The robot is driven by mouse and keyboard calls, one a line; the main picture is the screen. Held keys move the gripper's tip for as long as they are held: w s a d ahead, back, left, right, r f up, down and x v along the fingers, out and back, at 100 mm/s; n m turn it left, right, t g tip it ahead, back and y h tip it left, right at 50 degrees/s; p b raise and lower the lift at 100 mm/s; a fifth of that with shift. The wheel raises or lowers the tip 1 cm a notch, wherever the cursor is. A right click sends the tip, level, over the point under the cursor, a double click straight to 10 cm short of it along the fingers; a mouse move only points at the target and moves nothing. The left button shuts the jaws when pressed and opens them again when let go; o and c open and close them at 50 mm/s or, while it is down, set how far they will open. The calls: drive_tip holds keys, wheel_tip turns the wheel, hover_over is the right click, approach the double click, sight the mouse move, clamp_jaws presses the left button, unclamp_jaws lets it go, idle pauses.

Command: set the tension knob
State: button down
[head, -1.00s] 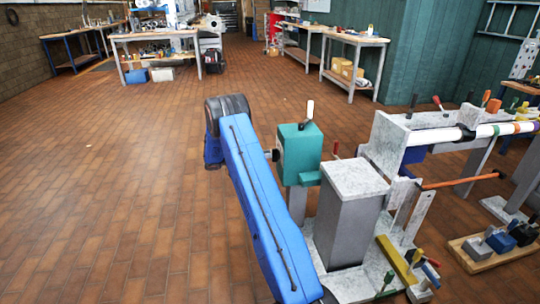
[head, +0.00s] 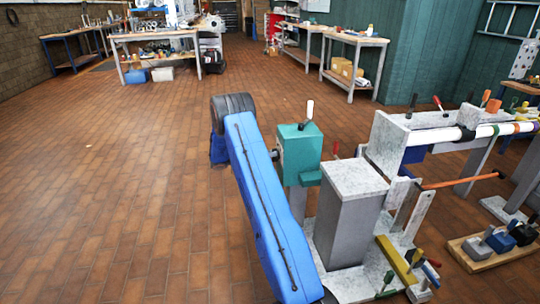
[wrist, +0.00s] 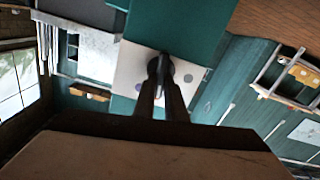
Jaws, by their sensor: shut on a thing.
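The teal box (head: 299,150) stands on a grey post right of my blue arm in the head view, with a black-and-white lever on top. In the wrist view its teal body (wrist: 175,25) carries a pale plate (wrist: 128,75) with grey round marks. A dark round knob (wrist: 157,63) sits on this plate. My gripper (wrist: 160,88) has its two dark fingers close together at the knob and is shut on it. The knob's pointer or setting cannot be made out. In the head view my arm hides most of my gripper.
A grey pillar with a speckled top (head: 354,178) stands just right of the teal box. Beyond it are a white roller (head: 490,131), an orange rod (head: 460,182) and several small clamps. Workbenches (head: 155,37) stand at the back. The brick floor at left is clear.

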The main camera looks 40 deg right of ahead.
drive_tip(key=shift+w+d+f+n, duration=0.1)
drive_tip(key=shift+w+f+n, duration=0.05)
drive_tip(key=shift+n, duration=2.5)
drive_tip(key=shift+w+f+n, duration=0.15)
drive_tip(key=shift+f+n, duration=0.05)
drive_tip(key=shift+n, duration=2.4)
drive_tip(key=shift+w+d+f+n, duration=0.1)
drive_tip(key=shift+w+f+n, duration=0.05)
drive_tip(key=shift+n, duration=2.5)
drive_tip(key=c, duration=1.8)
unclamp_jaws()
drive_tip(key=shift+w+a, duration=0.1)
drive_tip(key=shift+a, duration=0.05)
drive_tip(key=v, duration=1.7)
